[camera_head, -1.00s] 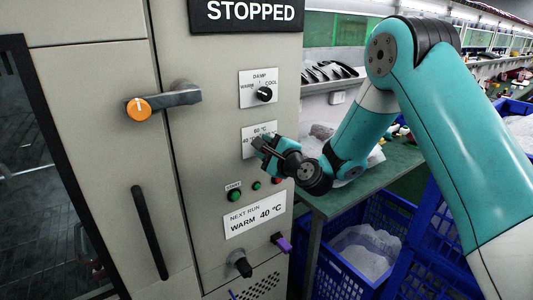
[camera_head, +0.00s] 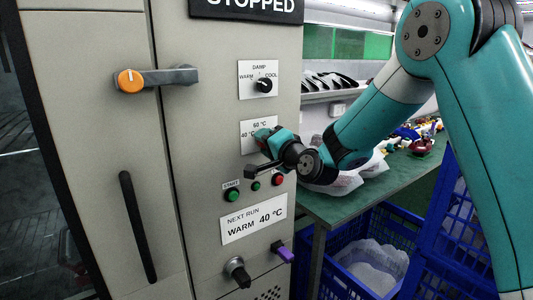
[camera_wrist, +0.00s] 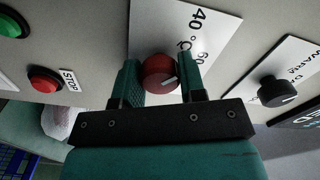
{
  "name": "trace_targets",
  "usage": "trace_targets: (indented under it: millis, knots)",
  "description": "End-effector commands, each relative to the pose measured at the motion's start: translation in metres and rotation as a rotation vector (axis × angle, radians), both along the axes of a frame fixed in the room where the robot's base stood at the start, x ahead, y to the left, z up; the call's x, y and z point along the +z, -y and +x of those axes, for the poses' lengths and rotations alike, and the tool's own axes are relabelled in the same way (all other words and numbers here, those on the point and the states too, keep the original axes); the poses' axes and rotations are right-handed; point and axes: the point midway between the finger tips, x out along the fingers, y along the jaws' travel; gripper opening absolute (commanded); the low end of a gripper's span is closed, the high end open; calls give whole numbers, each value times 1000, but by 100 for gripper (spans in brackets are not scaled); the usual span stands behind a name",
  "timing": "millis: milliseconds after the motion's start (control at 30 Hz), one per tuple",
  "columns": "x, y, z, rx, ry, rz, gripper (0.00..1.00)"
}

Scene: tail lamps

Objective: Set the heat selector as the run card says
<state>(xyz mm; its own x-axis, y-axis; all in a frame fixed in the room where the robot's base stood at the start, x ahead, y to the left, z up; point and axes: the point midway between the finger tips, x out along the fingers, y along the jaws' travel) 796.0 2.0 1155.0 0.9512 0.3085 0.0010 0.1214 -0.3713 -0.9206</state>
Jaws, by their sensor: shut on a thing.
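The heat selector (camera_wrist: 160,74) is a red round knob with a pale pointer line, on a white plate (camera_wrist: 190,18) marked 40 °C and 60 °C. My gripper (camera_wrist: 158,82) has one finger on each side of the knob and is shut on it. In the head view my gripper (camera_head: 266,140) is at the plate and hides the knob. The pointer line slants toward the right finger in the wrist view. The run card (camera_head: 254,218) reads "NEXT RUN WARM 40 °C".
The damp selector (camera_head: 264,85), a black knob between WARM and COOL, is above. Green start (camera_head: 232,195) and red stop (camera_head: 278,180) buttons are below. An orange-knobbed handle (camera_head: 132,80) juts out at left. A green table (camera_head: 345,200) and blue crates (camera_head: 365,245) stand at right.

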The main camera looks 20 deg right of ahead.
Motion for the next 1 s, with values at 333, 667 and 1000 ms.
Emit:
trace_targets:
  millis: [333, 667, 1000]
  knots:
    - [-4, 0, -1, 1, 46, -157, 14]
    - [-2, -1, -1, 2, 57, -196, 14]
    - [-2, 0, -1, 2, 57, -196, 49]
